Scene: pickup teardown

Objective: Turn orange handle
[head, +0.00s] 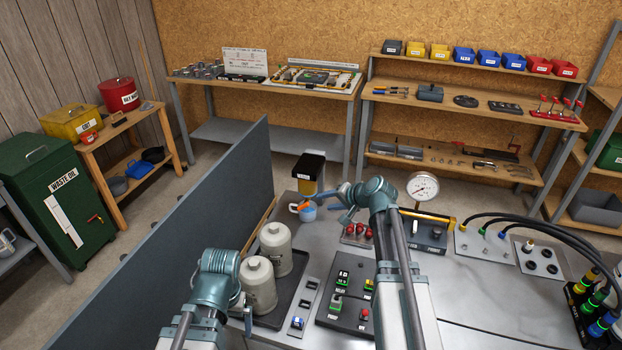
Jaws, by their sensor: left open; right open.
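A small orange handle (303,206) shows at the back of the workbench, on or against a small blue and white round part (308,214). It is partly hidden, and its exact angle is too small to tell. My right gripper (328,197) is open and points left, just to the right of the orange handle. I cannot tell whether its fingers touch it. My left gripper (246,320) is low at the front of the bench, beside the cream canisters, mostly hidden by its own arm; it is open.
Two cream canisters (276,247) stand in a dark tray. A yellow box with a black top (308,172) stands behind the handle. A grey panel (190,255) borders the bench's left side. A pressure gauge (422,187) and a switch panel (346,297) flank my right arm.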

